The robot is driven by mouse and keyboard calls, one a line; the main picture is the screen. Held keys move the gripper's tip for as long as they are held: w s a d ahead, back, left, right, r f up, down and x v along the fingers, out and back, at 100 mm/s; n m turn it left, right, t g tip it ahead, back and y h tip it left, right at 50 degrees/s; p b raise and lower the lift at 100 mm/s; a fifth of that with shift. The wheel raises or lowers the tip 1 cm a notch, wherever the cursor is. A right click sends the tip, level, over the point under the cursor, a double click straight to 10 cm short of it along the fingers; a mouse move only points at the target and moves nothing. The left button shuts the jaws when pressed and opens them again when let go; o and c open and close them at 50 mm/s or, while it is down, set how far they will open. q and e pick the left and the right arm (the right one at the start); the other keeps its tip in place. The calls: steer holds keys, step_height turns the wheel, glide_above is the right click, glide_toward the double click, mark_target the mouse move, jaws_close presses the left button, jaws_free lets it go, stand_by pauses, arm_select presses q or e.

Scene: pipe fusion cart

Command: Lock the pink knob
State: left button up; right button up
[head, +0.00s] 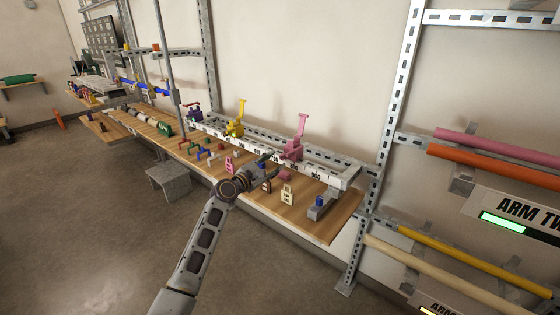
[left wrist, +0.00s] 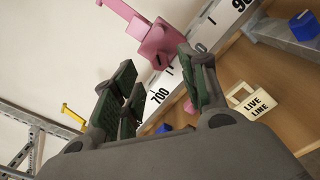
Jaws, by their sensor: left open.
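A pink clamp-like piece (head: 292,152) with an upright pink lever (head: 302,124) sits on the white numbered rail (head: 335,172). In the left wrist view, the pink piece (left wrist: 157,42) and part of its lever show just beyond the fingertips, above the 700 mark. I cannot tell which part is the knob. My left gripper (head: 268,166) is beside the rail, in front of and slightly below the pink piece. In the left wrist view, its fingers (left wrist: 157,80) are spread, with nothing between them. My right gripper is out of view.
A yellow lever piece (head: 237,129) sits farther left on the rail. On the wooden shelf (head: 325,222) are a tan tag (head: 286,194), a pink tag (head: 229,164) and a blue piece (head: 320,200). A metal upright (head: 393,120) stands right of the rail.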

mark_target(281, 158)
arm_select(q)
steer(key=shift+b+x, duration=0.35)
steer(key=shift+x, duration=1.15)
steer(key=shift+w+d, duration=0.3)
steer(key=shift+w, duration=0.1)
steer(key=shift+w+d, duration=0.15)
steer(key=shift+w, duration=0.05)
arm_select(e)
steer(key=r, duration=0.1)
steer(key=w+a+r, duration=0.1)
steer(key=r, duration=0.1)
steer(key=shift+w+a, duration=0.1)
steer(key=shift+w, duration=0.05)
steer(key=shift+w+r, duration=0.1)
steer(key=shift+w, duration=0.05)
arm_select(q)
jaws_close()
